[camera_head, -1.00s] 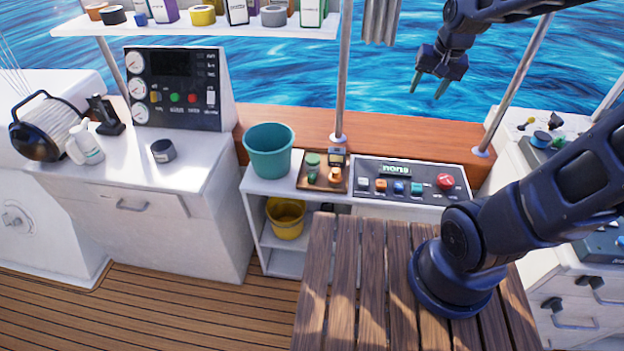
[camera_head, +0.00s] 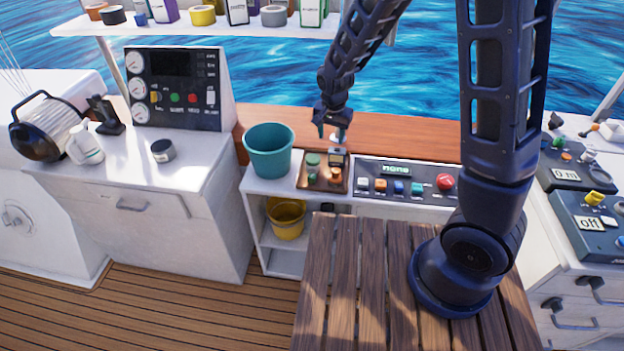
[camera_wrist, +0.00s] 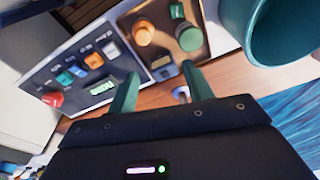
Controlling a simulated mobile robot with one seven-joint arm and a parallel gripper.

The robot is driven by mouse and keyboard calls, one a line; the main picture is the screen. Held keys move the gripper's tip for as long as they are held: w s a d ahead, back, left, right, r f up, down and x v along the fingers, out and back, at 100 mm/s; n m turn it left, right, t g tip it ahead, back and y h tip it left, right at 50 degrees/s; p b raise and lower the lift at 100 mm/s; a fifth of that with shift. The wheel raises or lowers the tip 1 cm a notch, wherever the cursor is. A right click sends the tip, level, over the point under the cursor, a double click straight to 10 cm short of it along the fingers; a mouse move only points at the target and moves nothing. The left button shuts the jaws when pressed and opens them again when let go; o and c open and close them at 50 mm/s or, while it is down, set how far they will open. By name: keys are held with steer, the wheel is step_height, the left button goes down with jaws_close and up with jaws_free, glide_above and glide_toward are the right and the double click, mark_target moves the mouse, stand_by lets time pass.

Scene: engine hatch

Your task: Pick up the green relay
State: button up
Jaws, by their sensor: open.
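A brown tray (camera_head: 325,185) on the white shelf unit holds small green and orange pieces. A green piece (camera_head: 313,159) sits at its back left and a smaller green one (camera_head: 312,176) in front; I cannot tell which is the relay. In the wrist view a round green piece (camera_wrist: 188,37) stands beside an orange one (camera_wrist: 143,33). My gripper (camera_head: 332,132) is open and empty, pointing down above the tray's back edge. In the wrist view its green fingers (camera_wrist: 160,82) are apart, with a small grey meter (camera_wrist: 163,66) showing beyond them.
A teal bucket (camera_head: 270,150) stands just left of the tray. A black panel (camera_head: 408,172) with several coloured blocks and a red button (camera_head: 445,182) lies to the right. A yellow bucket (camera_head: 286,218) sits on the lower shelf.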

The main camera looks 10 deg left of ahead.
glide_above(312, 176)
steer(key=s, duration=0.1)
step_height(312, 176, down, 7)
steer(key=f, duration=0.1)
steer(key=shift+h, duration=0.3)
steer(key=shift+w+f, duration=0.2)
steer(key=shift+f, duration=1.55)
steer(key=shift+w+f, duration=0.15)
steer(key=shift+f, duration=1.55)
steer(key=shift+w+f, duration=0.2)
steer(key=shift+f, duration=1.55)
steer(key=c, duration=1.1)
